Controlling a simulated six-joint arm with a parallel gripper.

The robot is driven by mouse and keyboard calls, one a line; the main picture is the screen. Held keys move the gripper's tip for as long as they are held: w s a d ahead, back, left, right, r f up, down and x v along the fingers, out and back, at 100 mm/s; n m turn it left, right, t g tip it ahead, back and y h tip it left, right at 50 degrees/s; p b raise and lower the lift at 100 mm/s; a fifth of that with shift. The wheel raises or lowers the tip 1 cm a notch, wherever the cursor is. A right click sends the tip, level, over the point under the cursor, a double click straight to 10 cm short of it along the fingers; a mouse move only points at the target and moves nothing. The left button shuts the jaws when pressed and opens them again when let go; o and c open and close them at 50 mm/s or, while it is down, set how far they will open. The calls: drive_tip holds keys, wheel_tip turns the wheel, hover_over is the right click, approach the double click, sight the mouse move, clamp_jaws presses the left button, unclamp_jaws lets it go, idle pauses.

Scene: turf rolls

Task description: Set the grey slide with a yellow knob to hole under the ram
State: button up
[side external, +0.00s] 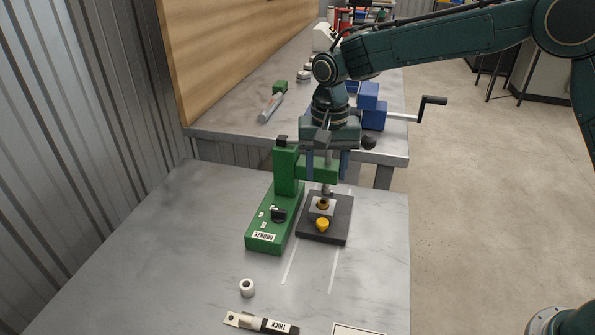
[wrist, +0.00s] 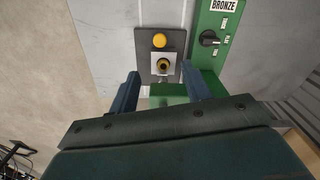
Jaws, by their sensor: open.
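The grey slide (side external: 314,212) lies on a dark base plate (side external: 340,232) beside the green press (side external: 286,185). Its yellow knob (side external: 322,225) is at the near side. A brass-coloured ring with a dark centre sits in the slide, and the ram (side external: 326,188) stands close above it; I cannot tell whether they line up. The wrist view also shows the slide (wrist: 153,66), with the yellow knob (wrist: 159,40) above it. My gripper (wrist: 160,88) is open and empty, its fingers apart, at the press arm behind the slide. It touches neither slide nor knob as far as I see.
The press base has a black dial (side external: 279,214) and a BRONZE label. A white ring (side external: 247,288) and a tool marked THICK (side external: 270,325) lie at the table's front. A back bench (side external: 230,125) holds a blue vice-like device (side external: 372,105) with a crank. The left tabletop is clear.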

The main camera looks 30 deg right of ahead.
sight(323, 221)
drive_tip(key=c, duration=0.3)
drive_tip(key=s+a+f+m+t+h, duration=0.1)
drive_tip(key=s+a+m+t+h, duration=0.1)
drive_tip(key=s+a+m+h, duration=0.1)
drive_tip(key=shift+a+m+h, duration=0.5)
drive_tip(key=shift+a+m, duration=0.6)
drive_tip(key=shift+m, duration=0.4)
drive_tip(key=shift+f, duration=0.15)
drive_tip(key=x, duration=1.3)
drive_tip(key=shift+w+d+f, duration=0.1)
drive_tip(key=shift+w+f, duration=0.1)
drive_tip(key=shift+f, duration=0.05)
